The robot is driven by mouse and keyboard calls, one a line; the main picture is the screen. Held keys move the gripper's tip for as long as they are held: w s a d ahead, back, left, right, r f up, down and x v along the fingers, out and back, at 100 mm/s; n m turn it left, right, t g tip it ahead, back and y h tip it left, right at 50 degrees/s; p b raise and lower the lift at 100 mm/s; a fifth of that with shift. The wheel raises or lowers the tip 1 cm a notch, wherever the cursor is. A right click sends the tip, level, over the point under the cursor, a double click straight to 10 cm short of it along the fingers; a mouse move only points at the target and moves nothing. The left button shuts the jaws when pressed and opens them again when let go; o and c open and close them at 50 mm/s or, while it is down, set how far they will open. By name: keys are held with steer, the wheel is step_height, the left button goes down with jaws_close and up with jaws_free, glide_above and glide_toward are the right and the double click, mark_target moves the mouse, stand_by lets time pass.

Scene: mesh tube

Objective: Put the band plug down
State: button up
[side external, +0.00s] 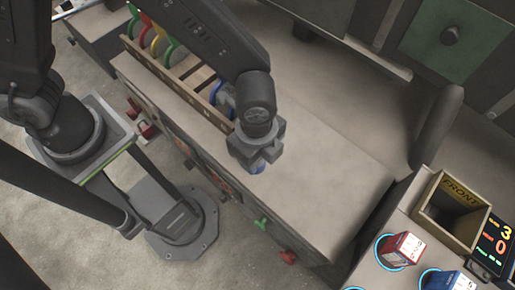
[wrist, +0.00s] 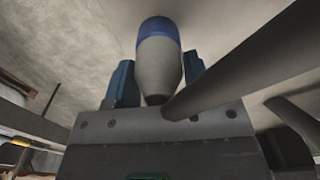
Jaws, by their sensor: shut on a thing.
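The band plug (wrist: 160,58) is a pale, rounded piece with a blue band, seen in the wrist view. It stands between the two blue fingers of my gripper (wrist: 158,78), which is shut on it. In the side view my gripper (side external: 259,157) hangs over the grey bench top (side external: 315,185), near its front edge. I cannot tell whether the plug touches the bench top.
A wooden rack (side external: 190,98) with coloured rings stands left of my gripper. The bench top to the right is bare. A box marked FRONT (side external: 430,219), a red block (side external: 402,249) and a blue block (side external: 447,284) stand at the lower right.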

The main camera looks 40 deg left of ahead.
steer(key=shift+f, duration=0.1)
steer(key=o, duration=1.2)
step_height(320, 180, up, 13)
steer(key=shift+a+r, duration=0.15)
steer(key=s+a+r+n+t, duration=0.1)
steer(key=a+r+n, duration=0.3)
steer(key=a+n, duration=0.5)
steer(key=s+a+r+n+t, duration=0.1)
steer(key=a+r+n+t, duration=0.3)
steer(key=a+n, duration=0.5)
steer(key=a+r, duration=0.1)
steer(key=a, duration=0.6)
steer(key=shift+s+a+t, duration=0.3)
steer(key=shift+s+a, duration=0.05)
